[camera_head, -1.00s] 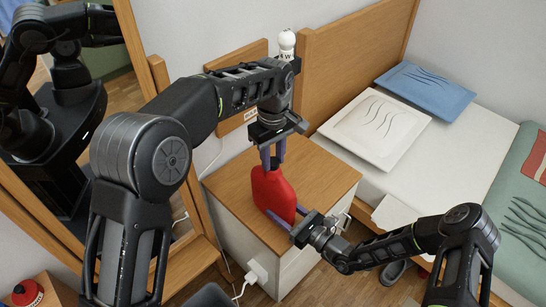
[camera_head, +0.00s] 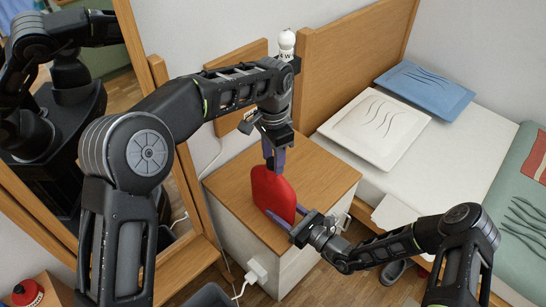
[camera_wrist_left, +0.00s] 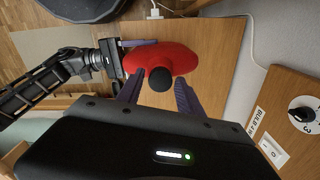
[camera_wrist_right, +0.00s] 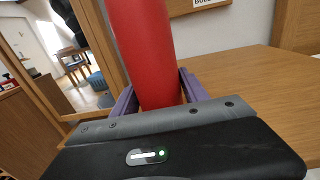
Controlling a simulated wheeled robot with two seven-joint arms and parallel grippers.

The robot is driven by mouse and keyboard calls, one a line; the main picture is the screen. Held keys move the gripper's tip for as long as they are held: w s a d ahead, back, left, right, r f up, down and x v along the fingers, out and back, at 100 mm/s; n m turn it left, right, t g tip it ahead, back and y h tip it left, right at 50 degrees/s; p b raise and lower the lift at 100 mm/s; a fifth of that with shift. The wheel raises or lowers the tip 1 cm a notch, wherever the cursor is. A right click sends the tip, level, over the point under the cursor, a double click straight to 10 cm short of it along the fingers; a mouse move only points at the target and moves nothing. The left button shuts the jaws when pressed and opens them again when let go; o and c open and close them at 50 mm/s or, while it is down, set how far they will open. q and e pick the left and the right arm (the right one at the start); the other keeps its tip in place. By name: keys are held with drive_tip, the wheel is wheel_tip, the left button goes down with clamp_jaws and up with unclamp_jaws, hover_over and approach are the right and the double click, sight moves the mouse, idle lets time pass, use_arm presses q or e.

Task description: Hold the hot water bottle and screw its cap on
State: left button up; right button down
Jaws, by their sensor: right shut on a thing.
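The red hot water bottle (camera_head: 272,196) stands upright on the wooden bedside cabinet. It shows from above in the left wrist view (camera_wrist_left: 188,57) and close up in the right wrist view (camera_wrist_right: 143,45). My right gripper (camera_head: 282,220) is shut on its lower body from the front right. The dark cap (camera_wrist_left: 160,78) sits at the bottle's top, between the fingers of my left gripper (camera_wrist_left: 160,86). I cannot tell how tightly it is seated. My left gripper points down from above, its fingers open with a small gap on each side of the cap.
The cabinet top (camera_head: 325,175) is clear around the bottle. A mirror in a wooden frame (camera_head: 160,75) stands at the left. A bed with a white pillow (camera_head: 375,128) and a blue pillow (camera_head: 425,90) is at the right. A wall panel with a dial (camera_wrist_left: 302,114) is behind the cabinet.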

use_arm(q)
drive_tip(key=shift+o, duration=1.1)
drive_tip(key=shift+r, duration=3.8)
use_arm(e)
drive_tip(key=c, duration=0.5)
unclamp_jaws()
drive_tip(key=shift+d, duration=0.1)
use_arm(q)
drive_tip(key=shift+f, duration=0.15)
use_arm(e)
drive_tip(key=v, duration=0.7)
drive_tip(key=shift+s+d, duration=0.2)
drive_tip(key=shift+s, duration=0.05)
